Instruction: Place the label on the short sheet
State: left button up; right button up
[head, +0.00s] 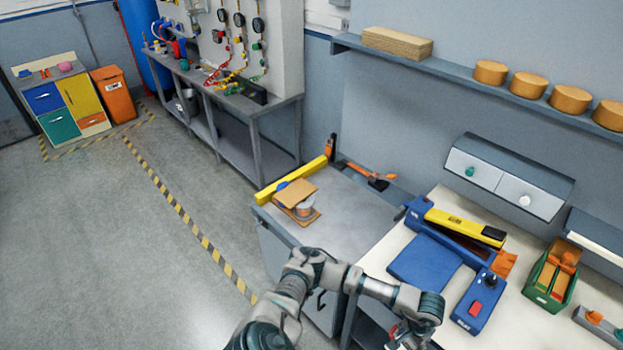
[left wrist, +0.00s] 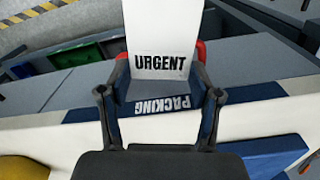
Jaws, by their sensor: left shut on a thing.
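My left gripper (left wrist: 160,84) is shut on a white label (left wrist: 155,35) with the word URGENT in black. The label stands up between the two fingers in the left wrist view. A blue strip (left wrist: 158,104) with upside-down PACKING lettering shows just below it, between the fingers; I cannot tell whether it touches the label. In the head view my left gripper (head: 408,338) is at the bottom edge, low by the front of the cream workbench, and the label is not clear there. I cannot make out the short sheet with certainty. My right gripper is in neither view.
The cream workbench (head: 375,262) carries a blue device with a red button (head: 476,307), a yellow bar tool (head: 465,226) and a green box (head: 552,278). A grey cabinet (head: 340,218) beside it holds cardboard pieces (head: 297,192). The striped floor at left is open.

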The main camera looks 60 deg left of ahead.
aim_at(295, 192)
jog(key=k+j, duration=0.1)
jog(key=j, duration=1.25)
jog(key=k+j, duration=0.1)
jog(key=j, duration=1.25)
jog(key=i+j, duration=0.15)
jog(key=j, duration=0.25)
jog(key=i+j, duration=0.15)
jog(key=j, duration=0.25)
